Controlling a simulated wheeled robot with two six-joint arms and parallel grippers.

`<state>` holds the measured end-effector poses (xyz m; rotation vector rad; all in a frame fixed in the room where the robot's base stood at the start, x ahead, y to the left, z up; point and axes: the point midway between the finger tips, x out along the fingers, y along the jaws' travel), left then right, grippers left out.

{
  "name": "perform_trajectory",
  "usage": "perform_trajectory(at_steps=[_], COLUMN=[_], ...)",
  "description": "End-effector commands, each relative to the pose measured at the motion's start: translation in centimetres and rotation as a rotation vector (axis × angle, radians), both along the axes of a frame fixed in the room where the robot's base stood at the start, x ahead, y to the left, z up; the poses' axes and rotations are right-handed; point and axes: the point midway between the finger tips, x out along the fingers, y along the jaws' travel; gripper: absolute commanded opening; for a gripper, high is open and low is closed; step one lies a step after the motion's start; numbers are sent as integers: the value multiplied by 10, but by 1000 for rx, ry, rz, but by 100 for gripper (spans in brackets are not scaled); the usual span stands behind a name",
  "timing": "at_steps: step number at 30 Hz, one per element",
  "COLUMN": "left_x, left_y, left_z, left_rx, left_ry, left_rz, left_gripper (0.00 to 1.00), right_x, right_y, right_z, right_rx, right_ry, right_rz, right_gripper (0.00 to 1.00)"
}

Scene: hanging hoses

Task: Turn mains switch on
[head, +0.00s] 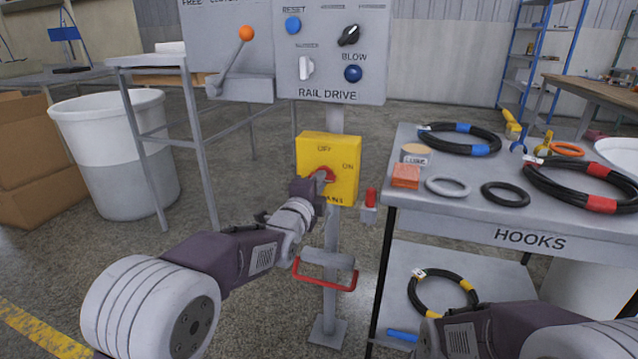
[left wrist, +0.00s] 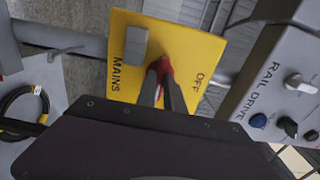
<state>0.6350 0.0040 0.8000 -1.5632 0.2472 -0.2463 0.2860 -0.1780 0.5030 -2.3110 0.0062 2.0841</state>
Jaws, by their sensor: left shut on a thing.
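The mains switch is a yellow box (head: 345,150) on a grey post, marked OFF at the top and ON at the right. Its red knob (head: 329,174) sits mid-face, mostly hidden by my gripper. My left gripper (head: 321,179) reaches it from the front left and is shut on the red knob. In the left wrist view the yellow face (left wrist: 185,35) shows MAINS and OFF, and the dark fingers (left wrist: 162,78) close around the red knob (left wrist: 163,65). I cannot tell the knob's exact angle. My right arm shows at lower right; its gripper is out of view.
The grey rail drive panel (head: 335,82) is above the switch, with a lever with an orange ball (head: 246,33) at its left. A red handle (head: 325,281) juts out below. A hooks table (head: 465,220) with hoses and rings stands close on the right. A white bin (head: 115,150) stands left.

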Motion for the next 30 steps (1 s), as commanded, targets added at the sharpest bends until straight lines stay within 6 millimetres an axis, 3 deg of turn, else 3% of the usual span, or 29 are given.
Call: perform_trajectory(at_steps=[16,17,18,30], left_x=[0,0,0,-5], left_y=[0,0,0,2], left_z=[-2,-2,-2,0], left_rx=[24,24,24,22], left_ry=[-4,-4,-4,-5], left_rz=[-1,-1,-1,0], left_gripper=[0,21,32,35], right_x=[0,0,0,0], right_y=[0,0,0,0], right_z=[0,0,0,2], right_rx=[0,0,0,0], right_ry=[0,0,0,0], right_rz=[0,0,0,0], right_gripper=[53,53,53,53])
